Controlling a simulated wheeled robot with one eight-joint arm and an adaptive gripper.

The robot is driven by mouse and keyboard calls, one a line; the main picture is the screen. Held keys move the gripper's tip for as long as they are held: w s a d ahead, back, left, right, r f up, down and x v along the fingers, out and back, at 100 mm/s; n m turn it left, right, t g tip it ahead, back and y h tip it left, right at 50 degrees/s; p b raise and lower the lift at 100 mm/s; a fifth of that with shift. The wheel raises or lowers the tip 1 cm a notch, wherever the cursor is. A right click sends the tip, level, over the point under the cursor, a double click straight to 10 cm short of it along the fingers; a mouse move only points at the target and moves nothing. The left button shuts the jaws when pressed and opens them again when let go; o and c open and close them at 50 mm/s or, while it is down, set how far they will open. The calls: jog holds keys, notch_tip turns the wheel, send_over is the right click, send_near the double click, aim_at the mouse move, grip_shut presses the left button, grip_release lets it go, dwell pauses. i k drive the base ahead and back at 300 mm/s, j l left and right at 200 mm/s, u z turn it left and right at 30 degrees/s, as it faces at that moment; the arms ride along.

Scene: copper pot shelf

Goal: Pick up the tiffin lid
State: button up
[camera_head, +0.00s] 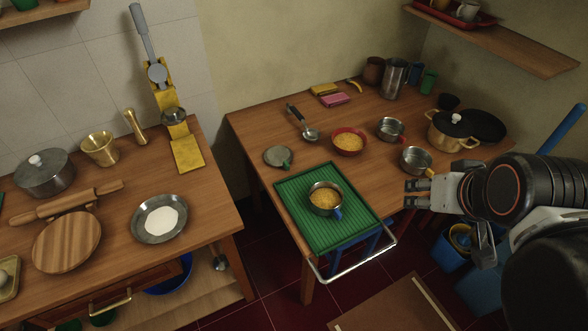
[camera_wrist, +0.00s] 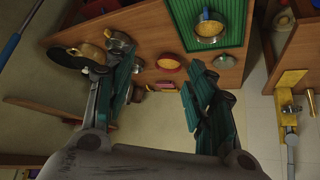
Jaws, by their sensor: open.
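A flat round grey lid with a small green tab (camera_head: 277,156), which looks like the tiffin lid, lies on the wooden table left of the ladle and just behind the green tray. It also shows in the wrist view as a small grey disc (camera_wrist: 222,61). My gripper (camera_wrist: 158,92) is open and empty, its two fingers wide apart. In the head view it is at the table's right front edge, well to the right of the lid and apart from it.
The green ribbed tray (camera_head: 293,205) holds a pan of yellow food (camera_head: 325,198). A ladle (camera_head: 304,124), a red bowl (camera_head: 350,142), small steel pans (camera_head: 415,160) and a brass pot (camera_head: 453,131) stand nearby. A wall shelf (camera_head: 500,40) hangs at upper right.

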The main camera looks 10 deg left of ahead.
aim_at(277, 156)
jog(key=i+j, duration=0.1)
jog(key=j, duration=0.3)
jog(key=i+j, duration=0.1)
jog(key=j, duration=0.35)
jog(key=i+j, duration=0.1)
jog(key=j, duration=0.3)
jog(key=i+j, duration=0.1)
jog(key=j, duration=0.35)
jog(key=i+z, duration=0.05)
